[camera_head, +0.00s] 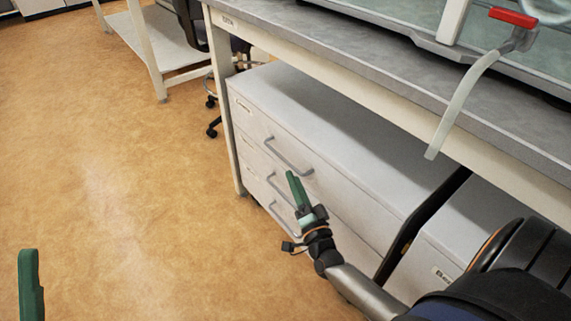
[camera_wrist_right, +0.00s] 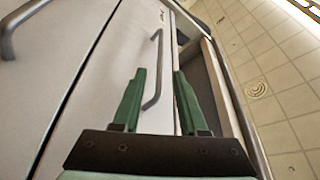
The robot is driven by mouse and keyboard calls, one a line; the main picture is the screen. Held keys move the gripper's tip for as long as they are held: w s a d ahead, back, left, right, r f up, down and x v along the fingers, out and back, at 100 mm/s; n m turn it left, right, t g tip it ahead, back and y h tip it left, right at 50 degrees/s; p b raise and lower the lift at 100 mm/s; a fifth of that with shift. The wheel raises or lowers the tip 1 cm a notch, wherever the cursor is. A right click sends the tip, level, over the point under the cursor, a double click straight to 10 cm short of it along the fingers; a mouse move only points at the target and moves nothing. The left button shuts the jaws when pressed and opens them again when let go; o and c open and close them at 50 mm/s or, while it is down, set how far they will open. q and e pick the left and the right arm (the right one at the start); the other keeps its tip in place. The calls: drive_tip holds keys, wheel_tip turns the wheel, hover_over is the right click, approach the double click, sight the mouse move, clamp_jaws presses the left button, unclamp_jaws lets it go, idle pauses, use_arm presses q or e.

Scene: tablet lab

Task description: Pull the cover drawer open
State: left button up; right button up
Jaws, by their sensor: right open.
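A white drawer cabinet (camera_head: 330,125) stands under the bench, with several grey bar handles on its front. The drawer labels are too small to read, so I cannot tell which is the cover drawer. The top drawer looks shut, and its handle (camera_head: 288,158) is just beyond my right gripper (camera_head: 294,178). In the right wrist view my right gripper (camera_wrist_right: 160,74) is open, and a handle (camera_wrist_right: 156,80) shows between its green fingers. I cannot tell whether the fingers reach around it. One green finger of my left gripper (camera_head: 29,285) shows at the lower left, away from the cabinet.
The grey bench top (camera_head: 350,50) overhangs the cabinet. A white bench leg (camera_head: 224,100) stands at the cabinet's left end. A second cabinet (camera_head: 455,240) stands to the right. The tan floor (camera_head: 110,190) in front is clear. A chair (camera_head: 212,115) stands behind.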

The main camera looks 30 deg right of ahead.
sight(286, 160)
drive_tip(key=b+x, duration=0.1)
drive_tip(key=x, duration=0.6)
drive_tip(key=shift+w+b, duration=0.25)
drive_tip(key=shift+b, duration=0.05)
drive_tip(key=shift+c, duration=0.4)
clamp_jaws()
idle(0.6)
